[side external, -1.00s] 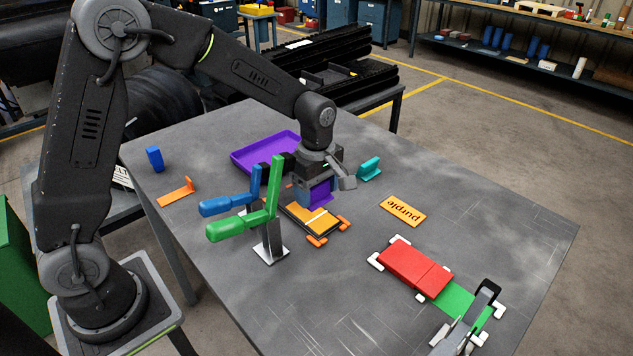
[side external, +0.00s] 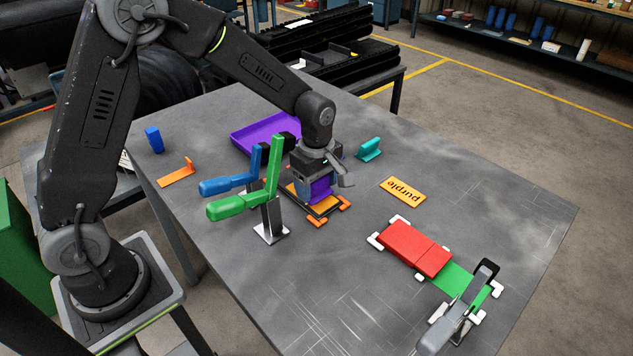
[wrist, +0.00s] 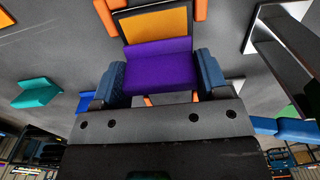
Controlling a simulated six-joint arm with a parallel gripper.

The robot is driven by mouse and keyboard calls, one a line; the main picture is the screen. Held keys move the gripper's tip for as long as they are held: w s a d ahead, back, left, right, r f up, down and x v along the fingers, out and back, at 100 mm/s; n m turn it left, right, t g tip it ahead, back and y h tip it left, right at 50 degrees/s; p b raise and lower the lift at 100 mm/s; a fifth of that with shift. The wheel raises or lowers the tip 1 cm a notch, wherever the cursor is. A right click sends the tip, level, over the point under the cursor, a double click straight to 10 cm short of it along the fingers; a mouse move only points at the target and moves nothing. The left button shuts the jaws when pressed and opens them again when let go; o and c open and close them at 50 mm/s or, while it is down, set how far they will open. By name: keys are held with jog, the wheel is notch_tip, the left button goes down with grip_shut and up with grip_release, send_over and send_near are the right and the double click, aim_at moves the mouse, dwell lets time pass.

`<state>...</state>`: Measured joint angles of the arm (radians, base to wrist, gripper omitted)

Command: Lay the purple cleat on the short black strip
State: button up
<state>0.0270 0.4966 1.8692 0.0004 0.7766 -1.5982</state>
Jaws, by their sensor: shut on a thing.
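The purple cleat (side external: 320,189) is held between the blue-padded fingers of my gripper (side external: 317,184). In the wrist view the cleat (wrist: 158,72) spans the gap between both fingers (wrist: 162,80), with a raised ledge along one side. The short black strip (wrist: 150,8) shows as a dark border around an orange face (wrist: 158,30). It lies flat between orange corner blocks (side external: 343,203). The cleat is low over the strip and hides part of it. I cannot tell if they touch.
Blue and green levers (side external: 272,190) on a metal bracket stand close left of my gripper. A purple tray (side external: 262,137) lies behind, a teal cleat (side external: 369,149) to the right.

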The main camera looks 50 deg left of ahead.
jog(key=shift+f, duration=0.6)
dwell(0.3)
jog(key=o, duration=1)
jog(key=shift+r, duration=3.8)
